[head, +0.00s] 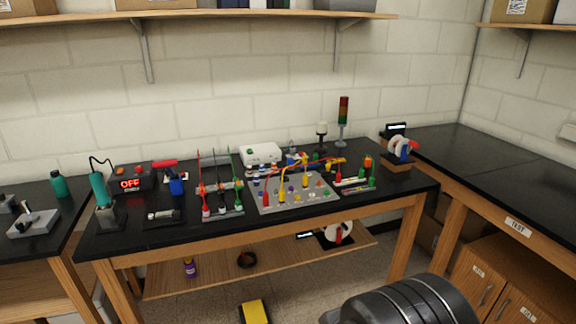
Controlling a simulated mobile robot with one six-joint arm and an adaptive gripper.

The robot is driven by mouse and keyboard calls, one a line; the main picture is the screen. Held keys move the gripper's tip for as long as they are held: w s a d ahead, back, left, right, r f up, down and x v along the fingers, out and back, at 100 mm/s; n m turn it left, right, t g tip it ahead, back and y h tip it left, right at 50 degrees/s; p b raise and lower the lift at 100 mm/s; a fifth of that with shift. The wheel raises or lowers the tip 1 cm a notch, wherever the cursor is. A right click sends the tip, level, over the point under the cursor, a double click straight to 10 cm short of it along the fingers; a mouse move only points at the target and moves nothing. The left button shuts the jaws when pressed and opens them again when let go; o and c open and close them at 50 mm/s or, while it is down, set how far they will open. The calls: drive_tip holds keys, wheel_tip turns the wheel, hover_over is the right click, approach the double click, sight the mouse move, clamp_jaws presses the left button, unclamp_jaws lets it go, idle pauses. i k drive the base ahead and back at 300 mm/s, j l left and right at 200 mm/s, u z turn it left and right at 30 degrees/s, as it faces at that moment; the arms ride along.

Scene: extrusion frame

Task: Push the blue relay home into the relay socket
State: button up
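A small blue piece (294,158) shows at the back of the black bench, behind the wired grey panel (265,206). It may be the blue relay, but it is too small to be sure. I cannot make out the relay socket or tell whether the blue piece sits in one. Wires and small parts crowd around it. My gripper is not in view. A dark rounded part at the bottom right looks like my own arm, well in front of the bench.
A white box (261,154) and a signal tower (343,122) stand at the back. Coloured leads arch over the panel. The bench's front right is bare.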

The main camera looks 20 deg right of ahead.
sight(290, 161)
drive_tip(key=i+j+z, duration=0.15)
drive_tip(key=i+z, duration=0.25)
drive_tip(key=i, duration=0.25)
drive_tip(key=i+j+z, duration=0.35)
drive_tip(key=i, duration=0.25)
drive_tip(key=i+j+z, duration=0.4)
drive_tip(key=i+j, duration=0.1)
drive_tip(key=i, duration=0.5)
